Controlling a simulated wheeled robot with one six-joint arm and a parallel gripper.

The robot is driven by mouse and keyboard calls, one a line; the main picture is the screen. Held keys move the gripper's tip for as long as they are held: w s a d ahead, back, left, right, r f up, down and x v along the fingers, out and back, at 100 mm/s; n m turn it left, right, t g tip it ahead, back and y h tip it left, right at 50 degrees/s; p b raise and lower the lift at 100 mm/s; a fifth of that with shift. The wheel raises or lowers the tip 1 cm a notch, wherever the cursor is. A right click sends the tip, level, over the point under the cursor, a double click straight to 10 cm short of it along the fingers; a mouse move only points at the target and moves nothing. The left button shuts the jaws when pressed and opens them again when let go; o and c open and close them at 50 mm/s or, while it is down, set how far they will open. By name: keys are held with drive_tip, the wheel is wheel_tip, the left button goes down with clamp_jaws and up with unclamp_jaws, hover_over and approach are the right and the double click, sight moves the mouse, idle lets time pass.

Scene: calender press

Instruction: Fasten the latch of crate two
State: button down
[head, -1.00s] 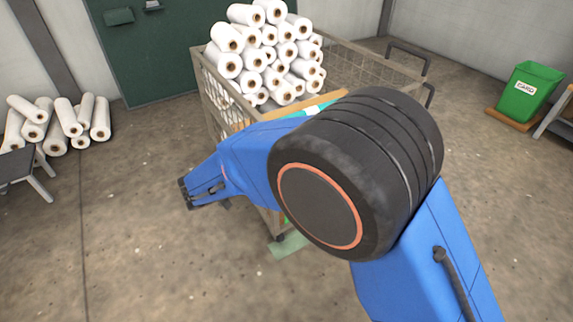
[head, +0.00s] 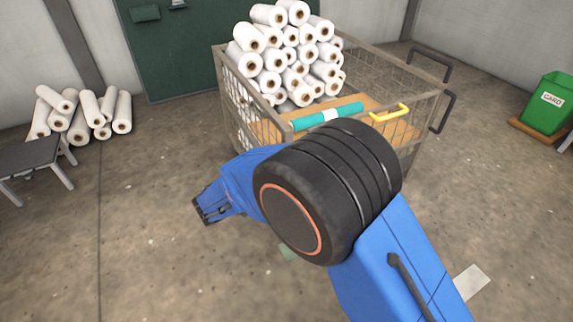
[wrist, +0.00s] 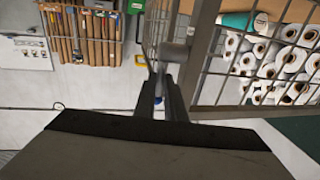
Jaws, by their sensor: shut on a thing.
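The wire-mesh crate (head: 432,100) has a grey metal frame and stands beyond my arm in the head view. No number shows on it. My gripper (head: 205,210) is left of the crate's near side there, its fingertips small. In the wrist view my gripper (wrist: 160,80) has its two dark fingers close together on a grey metal part, seemingly the latch (wrist: 176,52), at the corner of the crate's frame (wrist: 205,55). The fingers hide part of it. I cannot tell whether the latch is engaged. My arm hides the crate's near lower corner in the head view.
White rolls (head: 290,50) are piled in the crate, beside a teal roll (head: 328,116) and a yellow handle (head: 390,113). More rolls (head: 85,112) and a grey stool (head: 35,160) stand left. A green bin (head: 548,103) stands right.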

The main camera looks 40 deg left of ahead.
drive_tip(key=c, duration=1.8)
unclamp_jaws()
drive_tip(key=s+a, duration=0.1)
drive_tip(key=s, duration=0.4)
drive_tip(key=s+a, duration=0.1)
drive_tip(key=s, duration=0.5)
drive_tip(key=s+a, duration=0.1)
drive_tip(key=s, duration=0.5)
drive_tip(key=shift+s+a+f, duration=0.1)
drive_tip(key=shift+a+f, duration=0.05)
drive_tip(key=shift+a, duration=0.05)
